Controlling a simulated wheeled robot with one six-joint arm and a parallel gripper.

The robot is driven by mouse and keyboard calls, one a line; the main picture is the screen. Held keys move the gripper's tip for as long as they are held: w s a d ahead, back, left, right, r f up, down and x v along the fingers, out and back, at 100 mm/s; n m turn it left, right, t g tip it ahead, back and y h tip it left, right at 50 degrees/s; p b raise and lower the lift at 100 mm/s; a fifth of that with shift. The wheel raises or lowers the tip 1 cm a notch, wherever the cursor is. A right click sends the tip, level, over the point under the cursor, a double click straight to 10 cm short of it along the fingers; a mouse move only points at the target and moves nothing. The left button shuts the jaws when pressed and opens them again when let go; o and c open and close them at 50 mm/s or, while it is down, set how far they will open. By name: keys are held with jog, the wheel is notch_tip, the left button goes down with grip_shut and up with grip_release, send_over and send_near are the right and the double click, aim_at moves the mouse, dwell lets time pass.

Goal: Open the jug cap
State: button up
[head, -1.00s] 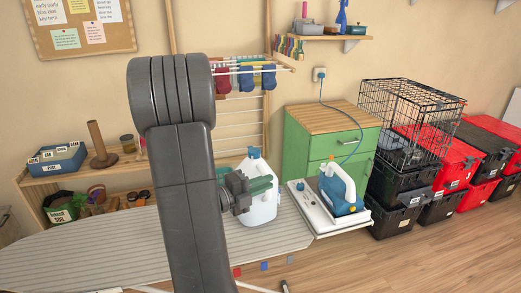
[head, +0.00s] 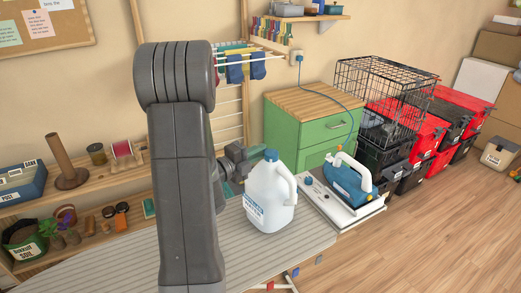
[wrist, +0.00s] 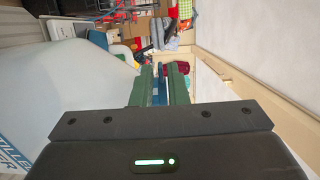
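The jug (head: 267,200) is whitish and translucent, with a handle on its right and a label on its left. It stands upright on the striped ironing board (head: 225,258). Its blue cap (head: 271,155) is on the top. My gripper (head: 256,150) is beside the jug's upper left, partly behind it, with green fingers near cap height.
A blue iron (head: 350,176) rests on a white stand (head: 343,206) to the right of the jug. A green cabinet (head: 308,130) stands behind. A drying rack with socks (head: 245,68) is at the back. Stacked totes (head: 420,150) and a wire crate (head: 375,90) are at the right.

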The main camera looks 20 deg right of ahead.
jog(key=shift+w+d, duration=0.15)
jog(key=shift+d, duration=0.45)
grip_shut()
